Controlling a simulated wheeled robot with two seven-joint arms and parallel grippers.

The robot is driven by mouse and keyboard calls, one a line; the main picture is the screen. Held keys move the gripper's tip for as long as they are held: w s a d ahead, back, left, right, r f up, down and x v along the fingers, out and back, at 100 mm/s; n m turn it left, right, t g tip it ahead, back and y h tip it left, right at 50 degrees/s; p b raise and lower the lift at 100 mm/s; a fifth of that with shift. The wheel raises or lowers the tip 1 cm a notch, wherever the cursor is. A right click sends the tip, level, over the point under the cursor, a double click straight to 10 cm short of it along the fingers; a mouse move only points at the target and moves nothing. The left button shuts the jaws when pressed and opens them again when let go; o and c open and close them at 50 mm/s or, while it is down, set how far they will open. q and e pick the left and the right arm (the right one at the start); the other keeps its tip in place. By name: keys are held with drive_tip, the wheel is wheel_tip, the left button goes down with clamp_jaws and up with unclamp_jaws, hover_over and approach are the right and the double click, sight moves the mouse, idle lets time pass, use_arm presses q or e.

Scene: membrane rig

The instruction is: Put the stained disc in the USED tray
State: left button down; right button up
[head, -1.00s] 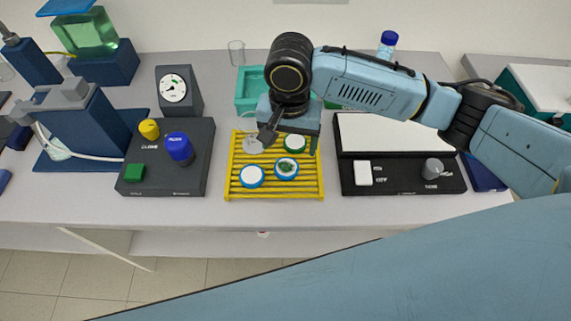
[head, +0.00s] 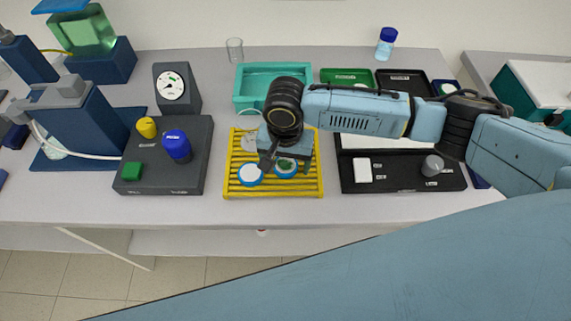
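The stained disc (head: 286,167), white with a blue rim and a green patch, lies on the yellow slatted rack (head: 273,192). My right gripper (head: 286,165) is low over it, fingers apart on either side, and partly covers it. I cannot tell whether the fingers touch it. A clean white disc (head: 250,176) with a blue rim lies just left. Behind the rack are a green tray (head: 346,76) and a black tray (head: 405,76); their labels are too small to read, so I cannot tell which is USED. My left gripper is out of view.
A teal tub (head: 243,101) stands behind the rack. A black control box (head: 160,176) with yellow, blue and green knobs is to the left. A dark panel (head: 400,180) is to the right. A blue-capped bottle (head: 386,43) and a glass (head: 235,50) stand at the back.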

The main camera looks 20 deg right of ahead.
drive_tip(key=c, duration=1)
drive_tip(key=shift+r, duration=0.1)
drive_tip(key=shift+c, duration=0.2)
